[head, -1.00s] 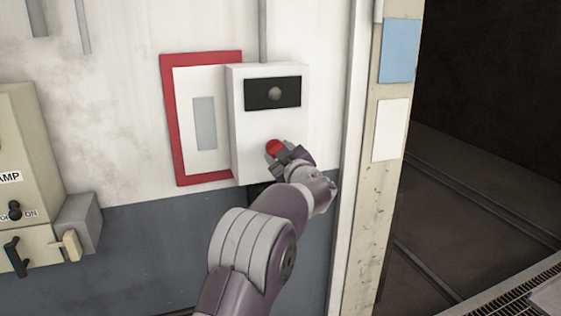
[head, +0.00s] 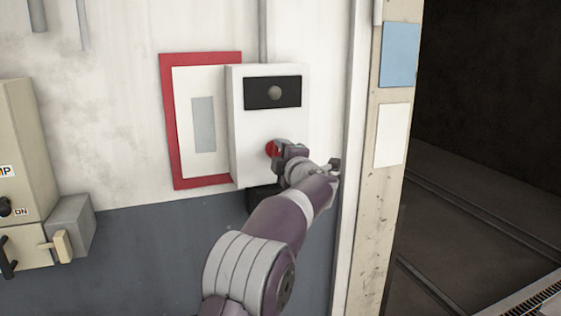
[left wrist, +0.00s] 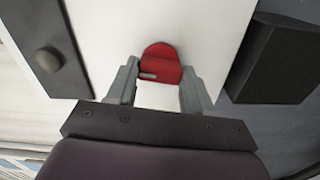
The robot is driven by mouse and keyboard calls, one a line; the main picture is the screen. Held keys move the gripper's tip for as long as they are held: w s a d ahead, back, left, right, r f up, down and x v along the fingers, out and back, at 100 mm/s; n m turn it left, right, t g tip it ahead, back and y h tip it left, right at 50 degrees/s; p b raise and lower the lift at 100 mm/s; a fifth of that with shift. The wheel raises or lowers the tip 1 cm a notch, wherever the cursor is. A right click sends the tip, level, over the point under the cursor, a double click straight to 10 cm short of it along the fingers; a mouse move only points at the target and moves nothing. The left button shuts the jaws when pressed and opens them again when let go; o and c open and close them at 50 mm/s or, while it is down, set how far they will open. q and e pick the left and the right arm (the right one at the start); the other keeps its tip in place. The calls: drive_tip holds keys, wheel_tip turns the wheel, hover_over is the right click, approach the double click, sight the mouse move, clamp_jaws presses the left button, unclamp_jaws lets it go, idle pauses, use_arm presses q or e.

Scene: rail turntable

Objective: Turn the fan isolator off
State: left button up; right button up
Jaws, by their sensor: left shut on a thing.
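A white box (head: 248,120) on the wall has a black panel (head: 260,97) with a round grey lamp or button at its top. A red knob (head: 271,149) sits on its lower front. My left gripper (head: 278,151) is at the knob and partly hides it in the head view. In the left wrist view, the red knob (left wrist: 160,62) is between the two grey fingers of my left gripper (left wrist: 161,72), which is shut on it. The box's label, if any, cannot be read. My right gripper is not in view.
A red-framed white notice (head: 182,120) hangs left of the box. A black block (head: 261,199) is below it. A beige cabinet (head: 25,150) with a lever is at far left. A door post (head: 385,190) stands right, with a dark open space beyond.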

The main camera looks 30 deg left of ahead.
use_arm(q)
drive_tip(key=shift+f+n, duration=0.1)
drive_tip(key=shift+n, duration=0.6)
drive_tip(key=shift+b, duration=0.35)
drive_tip(key=shift+n, duration=0.3)
drive_tip(key=o, duration=1)
drive_tip(key=shift+o, duration=0.2)
drive_tip(key=b+v, duration=0.5)
drive_tip(key=v, duration=0.7)
drive_tip(key=shift+d, duration=0.25)
drive_tip(key=shift+s, duration=0.15)
